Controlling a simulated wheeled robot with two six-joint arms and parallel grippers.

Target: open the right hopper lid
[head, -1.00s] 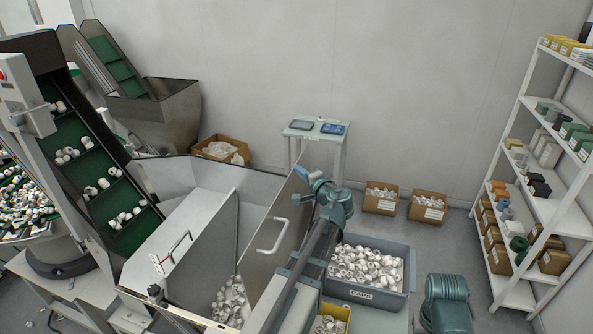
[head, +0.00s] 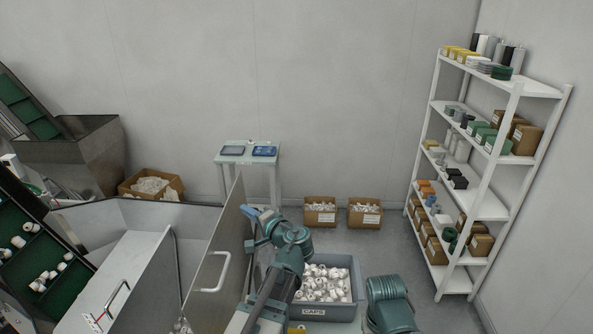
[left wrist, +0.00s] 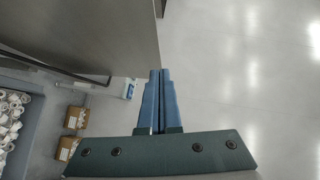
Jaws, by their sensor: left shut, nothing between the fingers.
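The right hopper lid (head: 205,282) is a grey metal panel with a pale bar handle (head: 225,270). It stands raised and steep, with the hopper opening to its left. My left gripper (head: 248,211) is beside the lid's upper right edge, on the side away from the hopper. In the left wrist view its blue fingers (left wrist: 157,78) are shut and empty, and the lid (left wrist: 100,30) fills the upper left. I cannot tell whether the fingers touch the lid. My right gripper is out of view.
A grey bin of caps (head: 328,311) stands right of my left arm. Two cardboard boxes (head: 320,218) sit by the wall. A small table (head: 247,160) with two devices stands behind the lid. A white shelf rack (head: 480,205) is at right. Open floor lies between.

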